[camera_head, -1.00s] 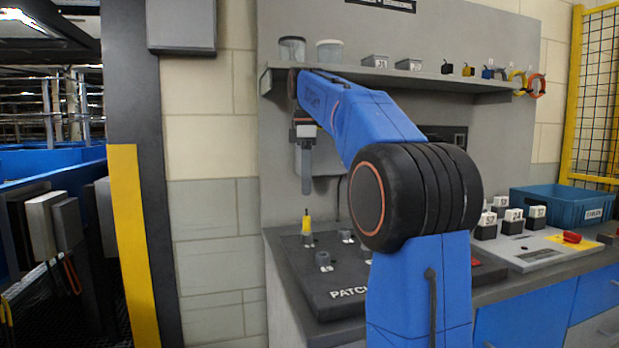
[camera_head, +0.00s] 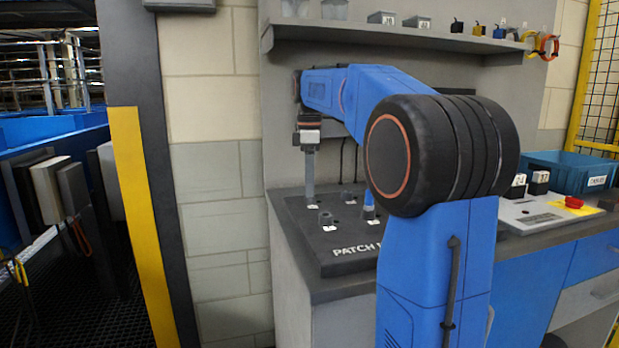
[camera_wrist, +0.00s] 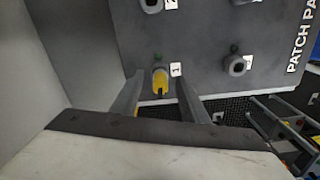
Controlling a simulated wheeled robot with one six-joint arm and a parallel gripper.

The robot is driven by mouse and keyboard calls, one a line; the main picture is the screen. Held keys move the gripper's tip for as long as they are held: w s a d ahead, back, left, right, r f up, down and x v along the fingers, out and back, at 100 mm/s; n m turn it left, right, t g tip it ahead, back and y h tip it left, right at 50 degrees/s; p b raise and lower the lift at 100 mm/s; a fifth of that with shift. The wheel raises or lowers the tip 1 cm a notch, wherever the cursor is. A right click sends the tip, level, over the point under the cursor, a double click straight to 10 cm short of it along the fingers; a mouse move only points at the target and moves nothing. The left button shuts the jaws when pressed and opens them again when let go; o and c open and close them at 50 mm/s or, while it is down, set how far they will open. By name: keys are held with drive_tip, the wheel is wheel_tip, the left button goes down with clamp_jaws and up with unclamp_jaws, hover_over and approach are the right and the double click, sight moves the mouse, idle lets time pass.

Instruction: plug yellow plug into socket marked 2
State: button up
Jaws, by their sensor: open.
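The yellow plug (camera_wrist: 160,82) stands in the panel beside the label marked 1 in the wrist view. My gripper (camera_wrist: 158,95) is open, with one finger on each side of the plug; I cannot tell whether they touch it. The socket marked 2 (camera_wrist: 152,5) is a dark round collar at the top edge of the wrist view, partly cut off, with its label beside it. In the head view my gripper (camera_head: 310,194) points down over the left part of the dark patch panel (camera_head: 300,240), and the yellow plug does not show there.
A blue plug (camera_head: 368,206) stands on the panel to the right of my gripper. Another dark collar (camera_wrist: 237,65) lies right of the yellow plug. A shelf (camera_head: 400,32) with small items hangs above. A blue bin (camera_head: 570,176) stands at the right.

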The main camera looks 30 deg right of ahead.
clamp_jaws()
drive_tip(key=shift+r, duration=1.65)
drive_tip(key=shift+r, duration=2)
